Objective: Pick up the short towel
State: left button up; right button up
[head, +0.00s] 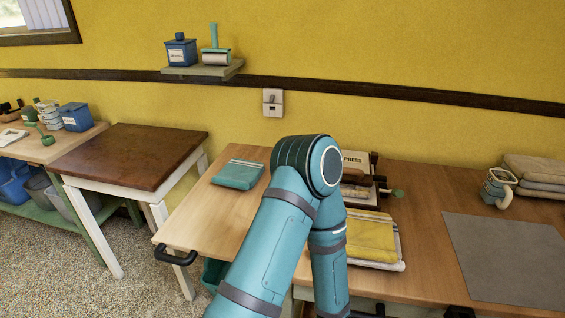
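Several folded cloths lie on the long wooden table; I cannot tell which is the short towel. A teal folded cloth (238,174) with a pale stripe lies near the table's left end. A yellow folded cloth (370,238) with pale stripes lies right of my arm, on a whitish layer; my arm may hide part of its left side. A beige folded stack (535,168) is at the back right. One teal arm of mine rises from the bottom, bends at the middle and runs down out of the frame. Neither gripper shows.
A wringer press (355,165) stands behind my arm, partly hidden. A grey mat (508,258) and a teal mug-like object (497,188) are at right. A brown-topped side table (130,155) stands left. A black handle (175,257) juts from the table's left end.

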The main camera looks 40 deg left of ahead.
aim_at(240, 174)
jog(key=u, duration=1.8)
